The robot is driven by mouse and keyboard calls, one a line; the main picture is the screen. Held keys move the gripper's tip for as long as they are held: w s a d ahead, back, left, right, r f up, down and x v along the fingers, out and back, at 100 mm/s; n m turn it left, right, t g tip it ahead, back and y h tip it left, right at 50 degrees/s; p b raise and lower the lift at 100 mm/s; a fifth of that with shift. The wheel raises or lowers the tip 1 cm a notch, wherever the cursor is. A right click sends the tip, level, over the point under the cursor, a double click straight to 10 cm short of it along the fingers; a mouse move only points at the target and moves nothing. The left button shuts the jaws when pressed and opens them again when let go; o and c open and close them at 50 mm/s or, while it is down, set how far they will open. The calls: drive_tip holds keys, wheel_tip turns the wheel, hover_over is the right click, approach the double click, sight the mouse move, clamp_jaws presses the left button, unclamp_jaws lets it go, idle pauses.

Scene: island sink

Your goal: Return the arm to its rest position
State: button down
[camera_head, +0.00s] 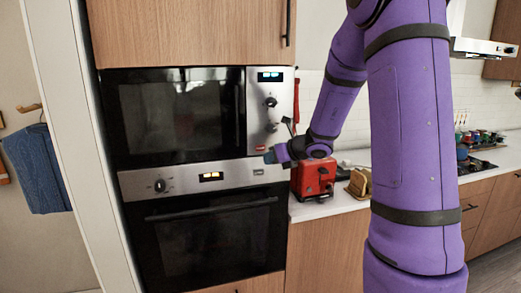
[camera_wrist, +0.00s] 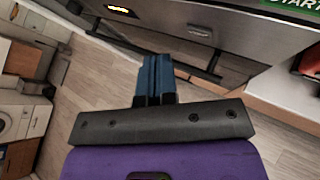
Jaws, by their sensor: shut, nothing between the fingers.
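My purple arm (camera_head: 405,130) reaches across the right half of the head view. My gripper (camera_head: 270,157) points left, in front of the panel between the microwave and the oven, near the right edge of the ovens. In the wrist view my gripper's blue fingers (camera_wrist: 154,75) are together and empty. They appear apart from the oven front, though the exact gap is hard to tell.
A microwave (camera_head: 180,115) sits above an oven (camera_head: 210,240) with a long handle. A red appliance (camera_head: 314,178) and a bread-like item (camera_head: 358,183) stand on the counter by my forearm. Open floor (camera_wrist: 110,100) shows in the wrist view.

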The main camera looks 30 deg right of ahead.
idle(0.6)
drive_tip(key=s+a+r+n+g+y, duration=0.1)
drive_tip(key=s+a+r+n+g, duration=0.25)
drive_tip(key=s+a+n, duration=0.5)
drive_tip(key=s+a+r+n+g+y, duration=0.1)
drive_tip(key=s+a+r+n+g, duration=0.1)
drive_tip(key=s+a+r+n, duration=0.5)
drive_tip(key=s+n+h, duration=0.6)
drive_tip(key=s+n, duration=1)
drive_tip(key=n, duration=0.3)
drive_tip(key=shift+s+g+h, duration=0.3)
drive_tip(key=shift+s+g, duration=0.05)
drive_tip(key=shift+d, duration=0.1)
